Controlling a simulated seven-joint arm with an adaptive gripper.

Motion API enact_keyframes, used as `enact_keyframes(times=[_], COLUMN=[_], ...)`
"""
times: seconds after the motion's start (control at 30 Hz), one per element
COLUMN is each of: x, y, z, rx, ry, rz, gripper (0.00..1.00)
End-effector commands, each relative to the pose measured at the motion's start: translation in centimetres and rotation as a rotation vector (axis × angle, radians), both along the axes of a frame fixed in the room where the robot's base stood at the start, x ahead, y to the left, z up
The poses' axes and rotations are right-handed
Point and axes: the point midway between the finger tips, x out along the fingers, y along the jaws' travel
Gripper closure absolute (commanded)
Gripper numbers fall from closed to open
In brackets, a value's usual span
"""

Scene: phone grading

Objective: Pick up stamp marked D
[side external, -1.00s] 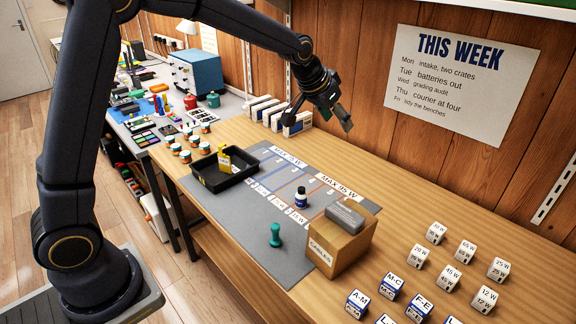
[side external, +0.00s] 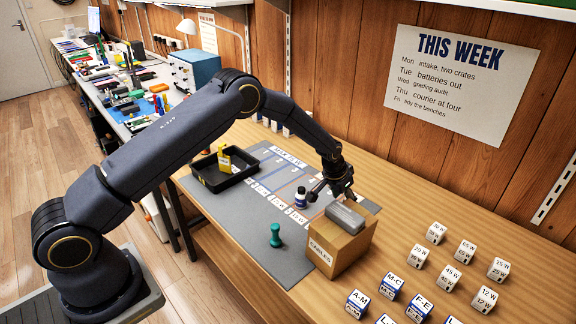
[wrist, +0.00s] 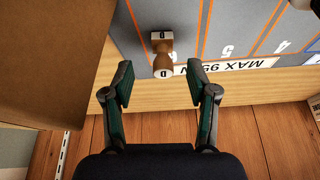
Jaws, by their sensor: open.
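The stamp marked D (wrist: 162,52) shows in the wrist view with a brown wooden handle and white ends bearing the letter D. It is on the grey mat (wrist: 190,20), just beyond my fingertips and about centred between them. My gripper (wrist: 160,88) is open, with nothing between its fingers. In the side view my gripper (side external: 331,194) is low over the mat's far right part, behind the cardboard box. I cannot make out the D stamp in the side view; my gripper and the box block that area.
The cardboard box (side external: 325,238) marked CABLES stands close to my gripper, and its brown side (wrist: 55,60) fills the wrist view's left. A small bottle (side external: 300,199) is just left of my gripper. A teal object (side external: 275,236) and a black tray (side external: 205,179) are further off.

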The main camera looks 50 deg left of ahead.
Motion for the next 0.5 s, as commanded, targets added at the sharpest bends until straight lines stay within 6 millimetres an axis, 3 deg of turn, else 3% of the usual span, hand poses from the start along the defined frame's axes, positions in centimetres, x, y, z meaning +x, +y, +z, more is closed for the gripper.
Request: enact_keyframes(times=[0.3,0.5], x=[1.2,1.9], y=[0.2,0.1], z=[-3.8,-5.2], rx=[0.0,0.0], ry=[0.001,-0.001], rz=[0.0,0.0], gripper=[0.42,0.42])
